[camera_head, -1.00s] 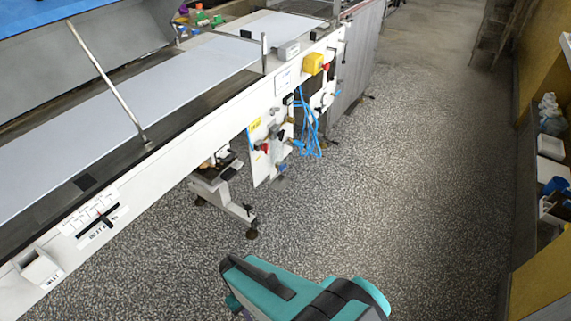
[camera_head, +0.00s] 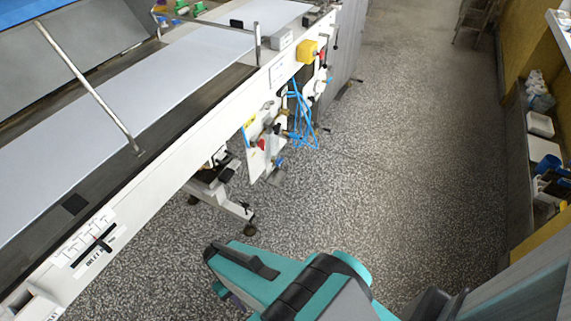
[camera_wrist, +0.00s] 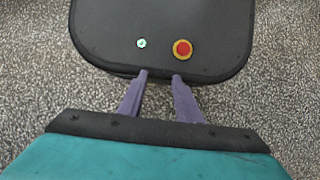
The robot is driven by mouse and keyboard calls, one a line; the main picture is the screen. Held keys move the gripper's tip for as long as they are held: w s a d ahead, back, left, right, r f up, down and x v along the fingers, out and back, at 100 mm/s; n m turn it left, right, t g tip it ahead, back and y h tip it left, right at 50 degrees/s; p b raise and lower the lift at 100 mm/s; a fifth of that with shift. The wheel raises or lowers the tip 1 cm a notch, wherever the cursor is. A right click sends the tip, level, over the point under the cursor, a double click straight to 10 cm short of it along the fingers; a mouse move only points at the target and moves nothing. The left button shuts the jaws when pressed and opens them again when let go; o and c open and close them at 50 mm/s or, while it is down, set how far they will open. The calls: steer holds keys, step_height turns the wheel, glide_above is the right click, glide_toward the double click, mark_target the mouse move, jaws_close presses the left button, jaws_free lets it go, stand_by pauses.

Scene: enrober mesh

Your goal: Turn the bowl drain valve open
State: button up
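A white valve panel (camera_head: 257,155) hangs on the side of the long machine in the head view. It carries small red and dark handles and brass fittings. They are too small to tell which is the bowl drain valve. My gripper (camera_wrist: 160,75) shows in the wrist view with its two purple fingers apart and nothing between them. It points down over the floor and a dark rounded plate, likely part of my base. In the head view my teal arm is in the near foreground, well short of the panel, and hides most of the gripper.
Blue hoses (camera_head: 300,115) hang beside the panel, below a yellow box (camera_head: 306,51). A machine foot (camera_head: 226,200) stands on the floor near the panel. A shelf with white bins (camera_head: 541,124) lines the right wall. The speckled floor (camera_head: 400,150) between is clear.

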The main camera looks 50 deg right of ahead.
steer(key=o, duration=0.6)
steer(key=shift+f, duration=0.1)
steer(key=shift+o, duration=0.6)
steer(key=shift+w+a+f, duration=0.1)
steer(key=shift+w+f, duration=0.1)
steer(key=shift+w, duration=0.05)
steer(key=w+d+f+t+y+b, duration=0.2)
steer(key=w+f+y+b, duration=0.15)
steer(key=w, duration=0.35)
steer(key=w+d+f+t+y+b, duration=0.1)
steer(key=w+d+f+y+b, duration=0.15)
steer(key=w+b, duration=0.3)
steer(key=w+d+t+y+b, duration=0.4)
steer(key=w+d+t+b, duration=0.25)
steer(key=w+d, duration=0.65)
steer(key=w+d+r+n+t+h+b, duration=0.1)
steer(key=d+r+t+b, duration=0.2)
steer(key=d, duration=0.8)
steer(key=d+r+n+t+h+b, duration=0.15)
steer(key=d+t, duration=0.35)
steer(key=d, duration=0.6)
steer(key=s+d+r+t+h+b, duration=0.1)
steer(key=s+d+r+t+b, duration=0.1)
steer(key=d, duration=0.7)
steer(key=s+d+r+t+h+b, duration=0.2)
steer(key=s+d, duration=0.3)
steer(key=d, duration=0.5)
steer(key=shift+d+r+t+b, duration=0.15)
steer(key=shift+r+t+b, duration=0.4)
steer(key=shift+t, duration=0.1)
